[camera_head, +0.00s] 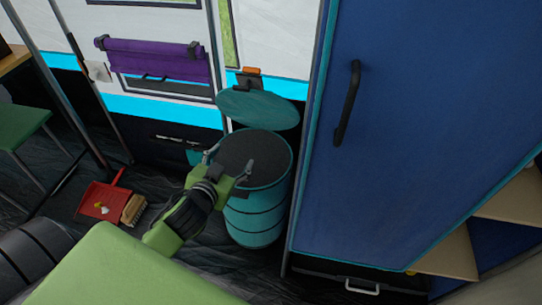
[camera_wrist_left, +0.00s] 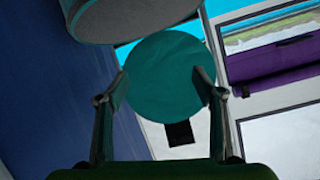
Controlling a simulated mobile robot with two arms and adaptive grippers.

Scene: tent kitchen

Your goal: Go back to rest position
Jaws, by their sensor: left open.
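My left gripper (camera_head: 228,166) is open and empty in the head view, in front of the teal barrel-shaped bin (camera_head: 256,218) and over the near left part of its dark top. Its two fingers also show spread apart in the left wrist view (camera_wrist_left: 162,95). The round teal lid (camera_head: 258,108) is raised behind the bin. In the left wrist view the lid (camera_wrist_left: 166,78) appears between the fingers, but I cannot tell that they touch it. My right gripper is not in view.
A tall blue cabinet door (camera_head: 420,130) with a black handle (camera_head: 347,103) stands just right of the bin. A red dustpan (camera_head: 98,201) and a brush (camera_head: 133,210) lie on the dark floor at left. A green stool (camera_head: 22,126) stands at the far left.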

